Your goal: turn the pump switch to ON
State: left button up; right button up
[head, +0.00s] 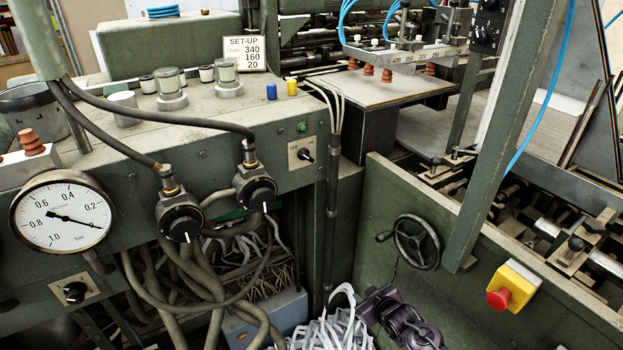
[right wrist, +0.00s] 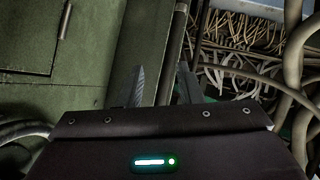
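Two small black rotary switches on pale plates show in the head view; I cannot read their labels or tell which is the pump switch. One switch (head: 306,154) is on the green front panel, below a green button, its pointer tilted. The other switch (head: 75,292) is at the lower left, below the pressure gauge. My right gripper (head: 385,306) is dark, low in the head view, below and right of the panel switch and apart from it. In the right wrist view its two fingers (right wrist: 160,85) stand apart with nothing visible between them. My left gripper is not in view.
A round gauge (head: 62,212) and two black valve knobs (head: 181,218) with hoses stand left of the panel switch. A black handwheel (head: 416,241) and a red stop button (head: 499,299) on a yellow box are at right. Loose cables (head: 322,330) lie beside my right gripper.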

jog(key=w+a+r+n+t+y+b, duration=0.15)
jog(key=w+r, duration=0.25)
jog(key=r, duration=0.5)
jog(key=w+a+r+n+t+y+b, duration=0.1)
jog(key=w+a+r+n+t+b, duration=0.2)
jog(key=r, duration=0.5)
jog(key=n+y+b, duration=0.2)
jog(key=n+y, duration=0.1)
send_near(308, 158)
pick_arm(q)
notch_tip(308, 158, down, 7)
jog(key=p, duration=0.1)
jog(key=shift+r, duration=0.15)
pick_arm(e)
jog(key=x, duration=0.8)
jog(key=shift+a, duration=0.1)
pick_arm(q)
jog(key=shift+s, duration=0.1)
pick_arm(e)
jog(key=shift+c, duration=0.3)
grip_shut()
